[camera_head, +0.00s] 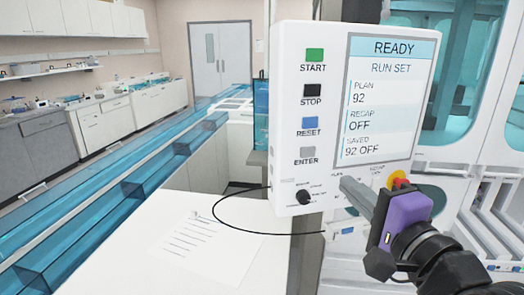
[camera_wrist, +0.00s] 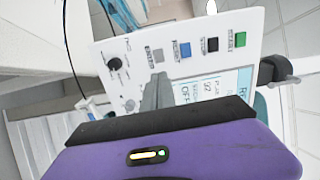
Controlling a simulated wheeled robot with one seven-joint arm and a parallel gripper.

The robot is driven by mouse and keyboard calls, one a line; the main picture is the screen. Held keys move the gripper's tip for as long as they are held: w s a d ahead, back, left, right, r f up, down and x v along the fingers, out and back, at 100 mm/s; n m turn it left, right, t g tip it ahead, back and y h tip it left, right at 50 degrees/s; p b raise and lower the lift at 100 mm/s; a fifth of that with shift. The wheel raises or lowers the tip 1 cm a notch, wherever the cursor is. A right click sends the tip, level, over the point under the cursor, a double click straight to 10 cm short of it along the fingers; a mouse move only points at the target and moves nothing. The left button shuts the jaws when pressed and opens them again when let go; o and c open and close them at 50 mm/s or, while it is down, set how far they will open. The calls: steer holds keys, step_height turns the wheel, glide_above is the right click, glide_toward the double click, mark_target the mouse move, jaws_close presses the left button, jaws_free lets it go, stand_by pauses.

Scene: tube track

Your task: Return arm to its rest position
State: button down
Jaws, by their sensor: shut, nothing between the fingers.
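My gripper (camera_head: 348,184) has a purple body and grey fingers, and it is at the lower right in the head view. The fingers are shut with nothing between them. They point up and left, in front of the lower part of a white control panel (camera_head: 325,160). I cannot tell whether the fingertips touch the panel. In the wrist view the shut fingers (camera_wrist: 157,90) overlap the panel face (camera_wrist: 140,60) below the grey ENTER button. The fingers hide part of the panel's lower labels.
The panel's screen (camera_head: 390,95) reads READY, RUN SET, PLAN 92, RECAP OFF, SAVED 92 OFF. A white counter (camera_head: 160,265) with a paper sheet (camera_head: 195,238) lies left of the panel. A black cable (camera_head: 230,228) loops there. Glass-fronted cabinets (camera_head: 455,75) stand behind on the right.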

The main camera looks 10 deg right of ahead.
step_height(320, 180, up, 4)
steer(key=s+d+n+t+h, duration=0.1)
steer(key=n+t+h, duration=0.15)
steer(key=n, duration=0.25)
steer(key=s+a+f+n+g, duration=0.1)
steer(key=s+f+n, duration=0.4)
steer(key=s+f, duration=1.1)
steer(key=s+a+f+n+g, duration=0.1)
steer(key=s+f+n+g, duration=0.3)
steer(key=s+f, duration=1.2)
steer(key=s+n, duration=0.2)
steer(key=s, duration=0.1)
steer(key=shift+s+a, duration=0.25)
steer(key=shift+a, duration=0.1)
steer(key=shift+r+g, duration=0.1)
steer(key=shift+g, duration=0.15)
